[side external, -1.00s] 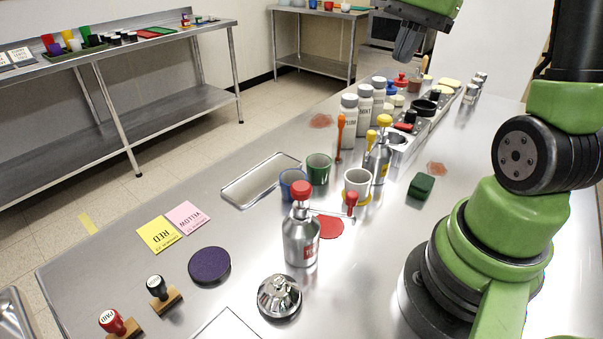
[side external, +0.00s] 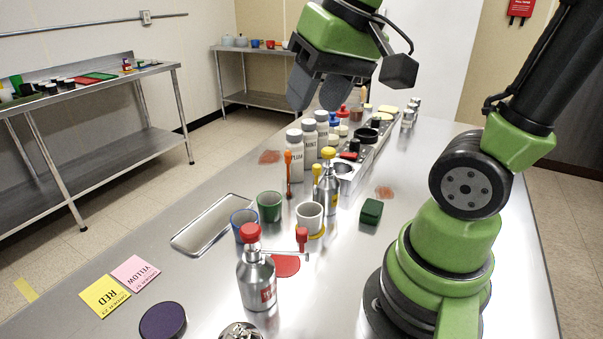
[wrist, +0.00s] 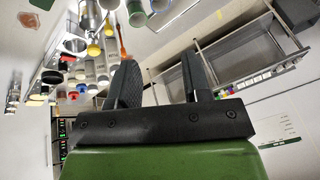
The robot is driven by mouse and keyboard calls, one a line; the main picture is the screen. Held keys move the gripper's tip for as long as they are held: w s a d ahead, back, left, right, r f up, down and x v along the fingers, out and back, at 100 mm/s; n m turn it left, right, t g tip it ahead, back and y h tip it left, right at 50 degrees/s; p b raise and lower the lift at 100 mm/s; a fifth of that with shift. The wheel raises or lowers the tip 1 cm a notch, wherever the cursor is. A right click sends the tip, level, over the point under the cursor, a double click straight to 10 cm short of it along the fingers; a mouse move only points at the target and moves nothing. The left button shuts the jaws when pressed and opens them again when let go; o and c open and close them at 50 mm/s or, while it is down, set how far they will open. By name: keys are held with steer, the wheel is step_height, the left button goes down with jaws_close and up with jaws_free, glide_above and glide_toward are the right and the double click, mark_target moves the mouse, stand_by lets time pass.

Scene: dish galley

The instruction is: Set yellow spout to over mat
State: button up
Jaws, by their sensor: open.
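A steel bottle (side external: 327,192) with a yellow cap (side external: 328,153) stands mid-counter. Its yellow-tipped spout (side external: 316,169) shows at the bottle's left. The yellow mat (side external: 319,235) lies in front of the bottle, mostly hidden under a white cup (side external: 310,213). My gripper (side external: 318,92) is open and empty, high above the counter and beyond the yellow-capped bottle. In the wrist view, my gripper's fingers (wrist: 160,78) are spread, with the yellow cap (wrist: 93,49) off to their upper left.
A red-capped bottle (side external: 256,282) with a red-tipped spout (side external: 302,239) stands nearer, beside a red mat (side external: 285,266). Blue (side external: 243,222) and green (side external: 269,206) cups stand left of the white cup. White shaker bottles (side external: 294,155) and an orange tool (side external: 288,172) stand behind.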

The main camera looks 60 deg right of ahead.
mark_target(316, 166)
steer(key=w+d+f+m+g, duration=0.1)
steer(key=w+d+f+g, duration=0.15)
steer(key=d, duration=0.25)
steer(key=w+d+f+m+g, duration=0.1)
steer(key=w+d+f+g, duration=0.1)
steer(key=d+f, duration=0.3)
steer(key=f, duration=0.9)
steer(key=shift+w+d, duration=0.1)
steer(key=shift+d, duration=0.25)
steer(key=shift+m, duration=0.3)
jaws_close()
